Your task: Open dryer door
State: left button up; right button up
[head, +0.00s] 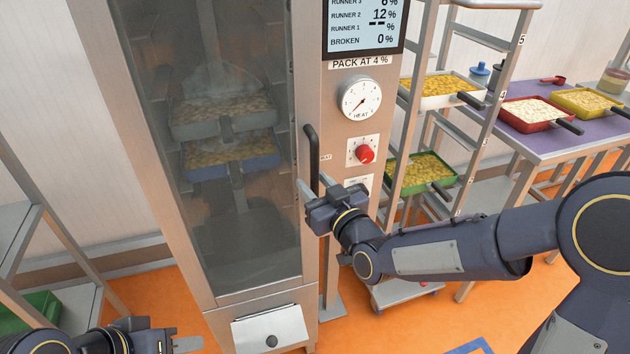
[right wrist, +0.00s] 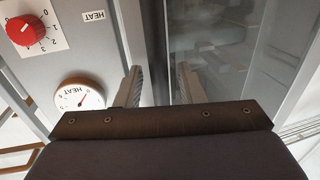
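The dryer (head: 300,80) is a tall steel cabinet. Its glass door (head: 245,215) looks shut, with trays of yellow pieces behind the glass. A black upright handle (head: 311,150) is at the door's right edge. My right gripper (head: 314,186) is at the lower end of the handle. In the right wrist view my right gripper (right wrist: 158,82) has its fingers apart.
The heat dial (head: 359,98), red knob (head: 364,154) and display (head: 365,22) are on the panel right of the handle. A rack with trays (head: 420,172) stands to the right, then a purple table (head: 530,143) with more trays. A shelf with a green bin (head: 30,310) is at the left.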

jog(key=shift+w+a, duration=0.15)
jog(key=shift+w, duration=0.1)
grip_shut()
